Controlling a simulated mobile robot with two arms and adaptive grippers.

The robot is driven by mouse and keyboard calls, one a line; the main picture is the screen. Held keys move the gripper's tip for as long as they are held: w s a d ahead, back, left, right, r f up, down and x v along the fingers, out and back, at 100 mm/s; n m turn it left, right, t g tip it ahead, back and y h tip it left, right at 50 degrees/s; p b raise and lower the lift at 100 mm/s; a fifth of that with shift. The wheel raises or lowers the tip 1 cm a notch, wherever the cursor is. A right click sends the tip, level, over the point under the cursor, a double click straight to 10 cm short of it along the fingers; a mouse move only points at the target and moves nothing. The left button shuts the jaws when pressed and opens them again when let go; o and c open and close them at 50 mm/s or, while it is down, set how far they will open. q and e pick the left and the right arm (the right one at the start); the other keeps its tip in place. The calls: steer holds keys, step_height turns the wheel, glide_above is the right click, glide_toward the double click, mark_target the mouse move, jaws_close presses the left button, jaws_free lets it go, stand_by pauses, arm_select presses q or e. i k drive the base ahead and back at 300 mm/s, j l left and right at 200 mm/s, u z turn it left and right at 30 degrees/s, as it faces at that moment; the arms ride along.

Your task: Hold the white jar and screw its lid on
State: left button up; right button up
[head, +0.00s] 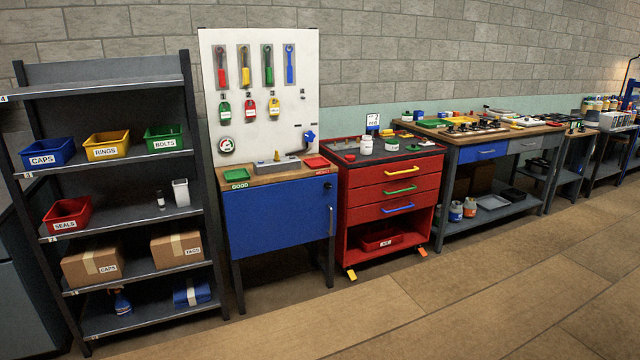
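Two small white jar-like things stand on the dark top of the red tool cart (390,167). The left one is a white jar (366,147) near a small upright sign. The right one is a white round container (392,145) a little to its right. They are too small and far off to tell which has a lid on, or to make out a loose lid. Neither of my grippers is in view.
A grey shelf rack (122,90) with bins and boxes stands at the left. Beside it is a blue cabinet (280,215) under a white tool board (260,110). A cluttered workbench (490,165) is right of the cart. The floor (420,310) in front is clear.

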mark_target(366, 145)
steer(key=i, duration=1.95)
